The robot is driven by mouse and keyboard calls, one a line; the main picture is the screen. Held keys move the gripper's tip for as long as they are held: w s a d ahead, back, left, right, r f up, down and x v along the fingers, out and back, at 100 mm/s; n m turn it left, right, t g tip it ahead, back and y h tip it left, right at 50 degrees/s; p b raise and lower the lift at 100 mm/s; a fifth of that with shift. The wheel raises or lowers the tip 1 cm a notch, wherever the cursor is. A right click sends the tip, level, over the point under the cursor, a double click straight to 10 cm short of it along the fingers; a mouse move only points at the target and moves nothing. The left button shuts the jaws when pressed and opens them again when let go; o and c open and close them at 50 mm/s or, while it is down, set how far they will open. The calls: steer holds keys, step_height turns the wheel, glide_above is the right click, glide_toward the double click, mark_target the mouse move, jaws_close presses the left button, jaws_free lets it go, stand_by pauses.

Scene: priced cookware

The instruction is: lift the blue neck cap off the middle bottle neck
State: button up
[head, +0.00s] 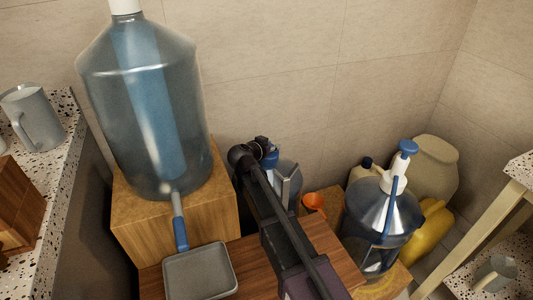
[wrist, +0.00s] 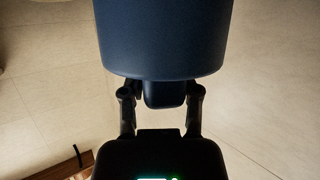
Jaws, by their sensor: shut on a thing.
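The blue neck cap (wrist: 165,40) fills the top of the wrist view, with a small dark tab hanging below it. My gripper (wrist: 164,98) is shut on that tab, one finger on each side. In the head view a bit of the blue cap (head: 271,157) shows beside my gripper (head: 262,146). The middle bottle (head: 287,178) stands behind my arm, which covers much of it. Its neck is hidden, so I cannot tell whether the cap is touching it or apart.
A big bottle (head: 150,110) stands left on a wooden block (head: 170,222). A pump-topped bottle (head: 378,215) stands right, near a yellow jug (head: 432,232). An orange funnel (head: 313,201) and a grey tray (head: 200,275) flank my arm. The wall (head: 290,60) is close behind.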

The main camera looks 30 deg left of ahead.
steer(key=shift+d+r, duration=0.1)
steer(key=shift+r, duration=0.05)
step_height(320, 180, up, 10)
steer(key=p, duration=1)
steer(key=shift+f, duration=0.2)
jaws_close()
steer(key=shift+r, duration=0.15)
step_height(320, 180, up, 21)
steer(key=p, duration=2.1)
steer(key=shift+r, duration=0.1)
